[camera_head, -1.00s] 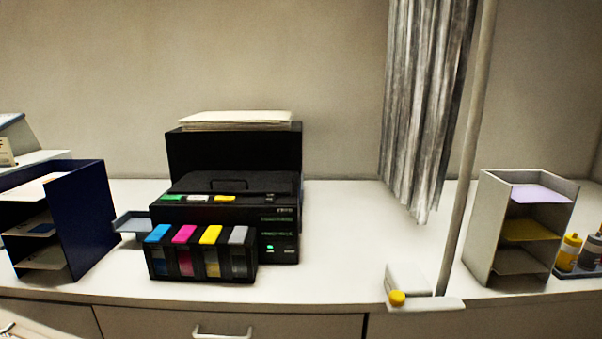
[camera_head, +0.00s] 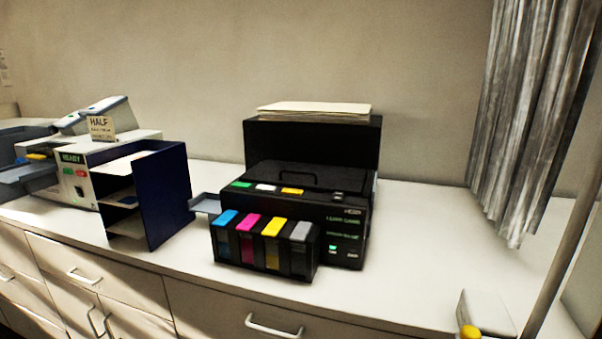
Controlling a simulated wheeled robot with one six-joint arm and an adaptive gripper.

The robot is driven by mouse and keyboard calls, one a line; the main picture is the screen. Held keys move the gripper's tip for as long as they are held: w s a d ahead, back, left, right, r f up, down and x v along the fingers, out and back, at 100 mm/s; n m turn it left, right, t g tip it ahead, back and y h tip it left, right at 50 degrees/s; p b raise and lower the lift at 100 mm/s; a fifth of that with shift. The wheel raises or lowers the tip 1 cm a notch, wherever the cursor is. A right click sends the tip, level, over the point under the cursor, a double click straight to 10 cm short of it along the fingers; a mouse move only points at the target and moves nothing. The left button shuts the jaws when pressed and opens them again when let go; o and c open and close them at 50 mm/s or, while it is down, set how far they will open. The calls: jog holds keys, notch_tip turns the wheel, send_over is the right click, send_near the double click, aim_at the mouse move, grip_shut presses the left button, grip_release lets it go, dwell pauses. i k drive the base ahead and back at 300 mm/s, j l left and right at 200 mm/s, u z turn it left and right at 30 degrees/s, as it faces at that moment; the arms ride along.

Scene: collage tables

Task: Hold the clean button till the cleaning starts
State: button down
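A black printer (camera_head: 312,150) stands on the white counter in the middle of the view. Its top front edge carries a green (camera_head: 241,184), a white (camera_head: 266,187) and a yellow (camera_head: 292,191) patch. A small dark panel (camera_head: 343,235) on its front right shows small green text and a green light (camera_head: 333,247); the text is too small to read surely. I cannot tell which part is the clean button. Ink tanks (camera_head: 263,260) with blue, magenta, yellow and grey tops stand at the printer's front. My gripper is not in view.
A dark blue shelf organizer (camera_head: 165,195) stands left of the printer. Further left is a machine with a READY display (camera_head: 73,158) and a HALF card (camera_head: 101,127). A grey curtain (camera_head: 530,120), a pole (camera_head: 566,262) and a white box with a yellow knob (camera_head: 470,332) are at right.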

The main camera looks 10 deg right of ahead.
aim_at(285, 191)
jog(key=i+j, duration=0.15)
jog(key=j, duration=0.25)
jog(key=i+j, duration=0.1)
jog(key=j, duration=0.25)
jog(key=i+j, duration=0.15)
jog(key=j, duration=0.25)
jog(key=i+j+u, duration=0.1)
jog(key=j, duration=0.25)
jog(key=i+j, duration=0.2)
jog(key=j, duration=0.2)
jog(key=i+j, duration=0.15)
jog(key=j, duration=0.2)
jog(key=i+j, duration=0.15)
jog(key=j, duration=0.2)
